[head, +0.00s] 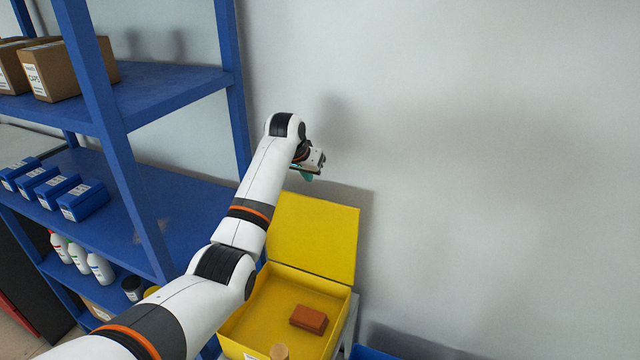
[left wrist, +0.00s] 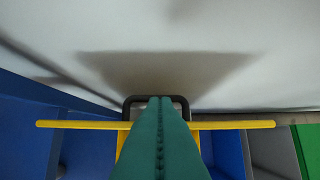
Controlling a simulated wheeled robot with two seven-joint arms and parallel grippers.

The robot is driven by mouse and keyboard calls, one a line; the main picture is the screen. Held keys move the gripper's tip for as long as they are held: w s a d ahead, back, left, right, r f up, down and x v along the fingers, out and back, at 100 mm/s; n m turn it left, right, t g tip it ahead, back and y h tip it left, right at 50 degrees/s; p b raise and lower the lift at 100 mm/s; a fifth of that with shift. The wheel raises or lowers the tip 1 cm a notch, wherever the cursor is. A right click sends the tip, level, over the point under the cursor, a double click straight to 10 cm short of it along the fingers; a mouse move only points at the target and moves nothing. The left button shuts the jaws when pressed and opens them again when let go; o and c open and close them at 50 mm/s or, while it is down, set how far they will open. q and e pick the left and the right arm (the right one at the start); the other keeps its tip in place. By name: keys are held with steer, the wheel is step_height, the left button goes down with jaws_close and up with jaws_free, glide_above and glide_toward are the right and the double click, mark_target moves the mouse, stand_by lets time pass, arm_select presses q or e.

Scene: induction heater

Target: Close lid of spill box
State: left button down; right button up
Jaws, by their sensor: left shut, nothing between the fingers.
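The yellow spill box (head: 262,305) stands low at the wall with its lid (head: 320,235) open and raised upright at the back. In the left wrist view the lid's top edge (left wrist: 240,124) is a thin yellow bar seen almost edge-on. My left gripper (head: 308,176) is just above the lid's top edge, on the wall side as far as I can tell. Its teal fingers (left wrist: 160,105) are shut and empty and cross in front of the lid edge in the wrist view. Whether they touch the lid I cannot tell. My right gripper is out of view.
A blue shelf (head: 170,90) with cartons, blue boxes and bottles stands at the left. The grey wall (head: 480,150) is close behind the lid; the space right of it looks clear.

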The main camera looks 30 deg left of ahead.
arm_select(q)
steer(key=x, duration=0.7)
steer(key=shift+w+f+p, duration=0.15)
steer(key=shift+f+p, duration=0.15)
steer(key=shift+b+x, duration=0.65)
steer(key=shift+x, duration=0.35)
